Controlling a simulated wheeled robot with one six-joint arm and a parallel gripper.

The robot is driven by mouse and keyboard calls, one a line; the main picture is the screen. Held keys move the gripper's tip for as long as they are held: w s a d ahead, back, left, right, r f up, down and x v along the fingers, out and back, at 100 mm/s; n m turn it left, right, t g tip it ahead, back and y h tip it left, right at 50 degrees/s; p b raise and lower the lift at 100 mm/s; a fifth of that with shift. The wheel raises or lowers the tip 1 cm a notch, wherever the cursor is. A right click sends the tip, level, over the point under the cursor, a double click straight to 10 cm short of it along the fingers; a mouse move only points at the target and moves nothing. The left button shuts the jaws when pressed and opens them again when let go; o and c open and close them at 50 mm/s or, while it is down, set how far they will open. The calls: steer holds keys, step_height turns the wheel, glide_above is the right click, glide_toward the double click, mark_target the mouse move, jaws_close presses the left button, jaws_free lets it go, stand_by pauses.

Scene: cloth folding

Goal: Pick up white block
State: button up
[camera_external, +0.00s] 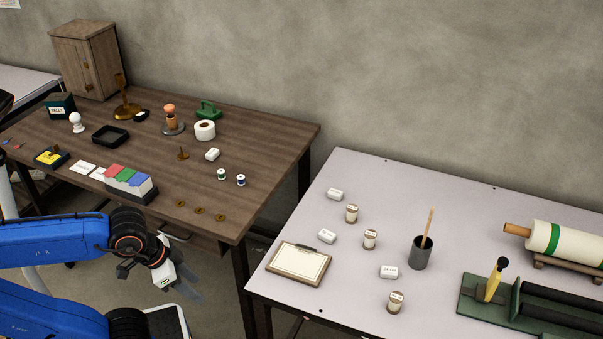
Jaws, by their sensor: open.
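Several small white blocks are in view, and I cannot tell which one is meant. One white block (212,154) lies on the brown wooden table, in front of a white tape roll. Three more lie on the pale table: a back block (335,194), a middle block (327,236) and a front block (389,272) with small dark print. My gripper (190,290) is open and appears empty. It is in front of the brown table's front edge, left of the pale table, apart from all the blocks.
The brown table (255,190) holds a tape roll (205,130), two small spools, brass discs, a black tray (110,135) and a coloured card box (130,182). The pale table (375,175) holds small jars, a clipboard (299,263), a pencil cup (420,253) and a green-based device (530,310).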

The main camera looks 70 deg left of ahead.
steer(key=w+a+r+m+g, duration=0.1)
steer(key=w+r+m, duration=0.2)
steer(key=w+r, duration=0.5)
steer(key=w+a+r+m+g, duration=0.1)
steer(key=w+r+m, duration=0.2)
steer(key=w, duration=0.8)
steer(key=w+a+r+m+g, duration=0.1)
steer(key=w+r+m+g, duration=0.1)
steer(key=w+r, duration=0.6)
steer(key=m, duration=0.4)
glide_above(328, 234)
steer(key=shift+g, duration=0.4)
steer(key=f, duration=1.4)
steer(key=shift+s+d, duration=0.2)
steer(key=shift+d, duration=0.2)
steer(key=shift+w+a+f, duration=0.1)
steer(key=shift+a+f, duration=0.1)
steer(key=shift+f, duration=1.2)
steer(key=shift+w+a+f, duration=0.1)
steer(key=shift+a+f, duration=0.05)
steer(key=shift+f, duration=1.25)
steer(key=shift+c, duration=0.3)
steer(key=c, duration=1.1)
